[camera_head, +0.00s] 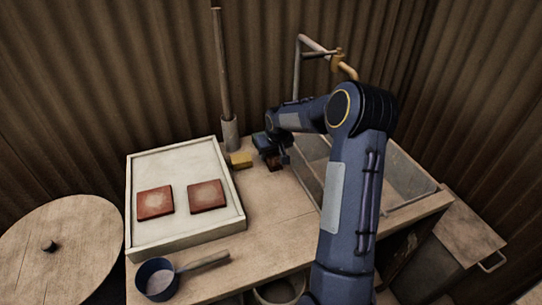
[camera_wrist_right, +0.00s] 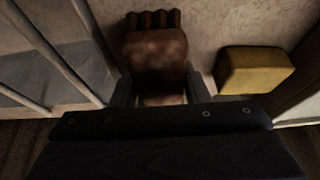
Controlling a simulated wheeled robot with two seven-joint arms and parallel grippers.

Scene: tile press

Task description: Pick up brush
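The brush appears as a reddish-brown block with several rounded tufts at its far end. It lies in the middle of the right wrist view (camera_wrist_right: 155,50), on the pale worktop. In the head view it is a small dark brown shape (camera_head: 273,162), partly covered by my gripper. My right gripper (camera_head: 276,156) is low over the worktop, between the sink and the yellow sponge. In the right wrist view its two fingers (camera_wrist_right: 160,88) stand apart, one on each side of the brush. Whether they touch it is hard to see. My left gripper is not in view.
The yellow sponge (camera_head: 241,160) sits close beside the gripper, also in the wrist view (camera_wrist_right: 252,70). A white tray (camera_head: 185,238) with two red tiles is to the left. A sink (camera_head: 405,180) is to the right. A pan (camera_head: 157,280) lies in front; a pole (camera_head: 221,70) stands behind.

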